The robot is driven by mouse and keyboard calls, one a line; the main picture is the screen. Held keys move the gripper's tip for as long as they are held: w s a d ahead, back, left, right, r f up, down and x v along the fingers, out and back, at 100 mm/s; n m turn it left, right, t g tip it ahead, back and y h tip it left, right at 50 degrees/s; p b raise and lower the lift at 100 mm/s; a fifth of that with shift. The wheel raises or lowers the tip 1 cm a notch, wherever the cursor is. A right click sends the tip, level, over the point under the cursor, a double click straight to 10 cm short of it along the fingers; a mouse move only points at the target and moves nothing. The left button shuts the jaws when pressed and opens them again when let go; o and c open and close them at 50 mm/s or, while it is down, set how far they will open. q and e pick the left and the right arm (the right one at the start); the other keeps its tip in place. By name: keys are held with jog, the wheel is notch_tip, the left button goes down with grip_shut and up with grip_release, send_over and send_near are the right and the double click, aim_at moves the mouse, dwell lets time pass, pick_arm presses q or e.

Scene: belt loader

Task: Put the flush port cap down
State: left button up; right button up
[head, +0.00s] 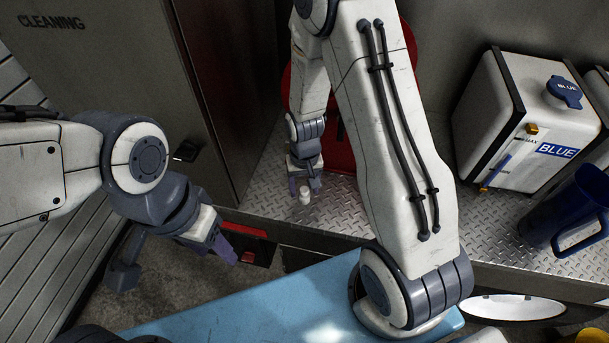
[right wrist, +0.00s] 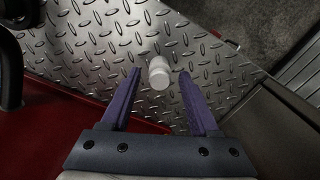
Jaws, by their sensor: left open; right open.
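The flush port cap (head: 305,197) is a small white cylinder on the diamond-plate deck, close to its front edge. It also shows in the right wrist view (right wrist: 158,73), beyond and between the fingertips. My right gripper (head: 304,186) is open, with its purple fingers on either side of the cap and a visible gap to each. Whether the cap's underside rests fully on the plate is hard to tell. My left gripper (head: 230,253) is open and empty, low at the left in front of the deck; its finger gap is barely visible.
The metal deck (head: 262,190) has free room left of the cap. A red object (head: 342,155) stands behind my right arm. A white tank marked BLUE (head: 520,120) and a blue jug (head: 570,210) stand at the right. A cabinet marked CLEANING (head: 110,70) is at the left.

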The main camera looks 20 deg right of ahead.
aim_at(304, 190)
notch_tip(304, 190, up, 11)
jog(key=b, duration=0.2)
jog(key=s+a+r+n, duration=0.2)
jog(key=s+a+n, duration=0.1)
jog(key=s, duration=0.3)
jog(key=s+a+r+n+b, duration=0.1)
jog(key=s+a+r+n, duration=0.1)
jog(key=s+a, duration=0.3)
jog(key=s+a+r+n+y, duration=0.1)
jog(key=s+a+n, duration=0.3)
jog(key=s, duration=0.4)
jog(key=shift+r+b, duration=0.3)
jog(key=shift+r, duration=0.55)
jog(key=shift+a, duration=0.1)
jog(key=shift+c, duration=0.9)
